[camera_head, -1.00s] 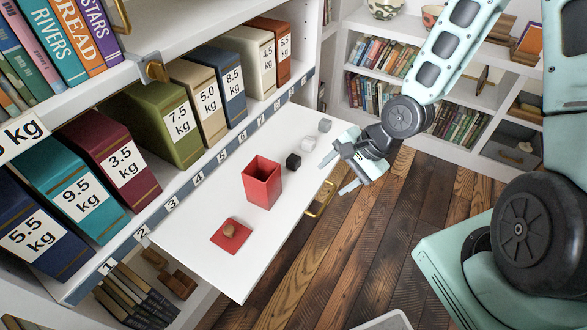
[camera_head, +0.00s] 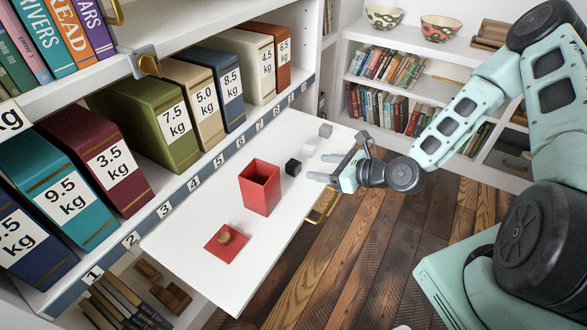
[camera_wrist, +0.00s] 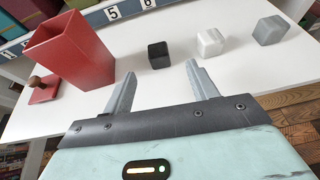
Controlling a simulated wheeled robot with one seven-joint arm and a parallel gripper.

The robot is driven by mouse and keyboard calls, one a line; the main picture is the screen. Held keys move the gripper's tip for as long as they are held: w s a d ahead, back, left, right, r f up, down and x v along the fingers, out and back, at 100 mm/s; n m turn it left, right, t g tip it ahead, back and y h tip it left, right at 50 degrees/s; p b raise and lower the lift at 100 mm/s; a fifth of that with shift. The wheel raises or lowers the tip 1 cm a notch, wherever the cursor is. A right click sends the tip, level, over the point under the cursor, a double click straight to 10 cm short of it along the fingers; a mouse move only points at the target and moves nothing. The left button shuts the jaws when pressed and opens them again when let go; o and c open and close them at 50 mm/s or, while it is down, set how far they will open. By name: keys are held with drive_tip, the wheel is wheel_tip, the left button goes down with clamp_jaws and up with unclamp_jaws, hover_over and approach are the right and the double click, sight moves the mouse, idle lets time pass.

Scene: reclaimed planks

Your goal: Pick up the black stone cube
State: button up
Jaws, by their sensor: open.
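The black stone cube (camera_head: 293,167) sits on the white pull-out shelf (camera_head: 196,262), between the red open box and a white cube. In the wrist view the black cube (camera_wrist: 159,55) lies ahead of my fingers, roughly between their lines and nearer the upper middle. My gripper (camera_head: 324,167) is open and empty at the shelf's right edge. Its two fingers point left toward the cubes, apart from the black cube. In the wrist view my gripper (camera_wrist: 158,85) shows both fingers spread with nothing between them.
The red open box (camera_head: 260,187) stands left of the black cube, with a red lid (camera_head: 226,239) with a wooden knob in front. A white cube (camera_head: 309,149) and a grey cube (camera_head: 325,131) stand behind. Heavy labelled binders (camera_head: 215,85) line the shelf above.

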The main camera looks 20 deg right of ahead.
sight(299, 167)
drive_tip(key=x, duration=0.4)
drive_tip(key=shift+a+f, duration=0.1)
drive_tip(key=shift+f+x, duration=0.2)
drive_tip(key=shift+x, duration=2.75)
drive_tip(key=shift+s, duration=0.15)
drive_tip(key=c, duration=1.1)
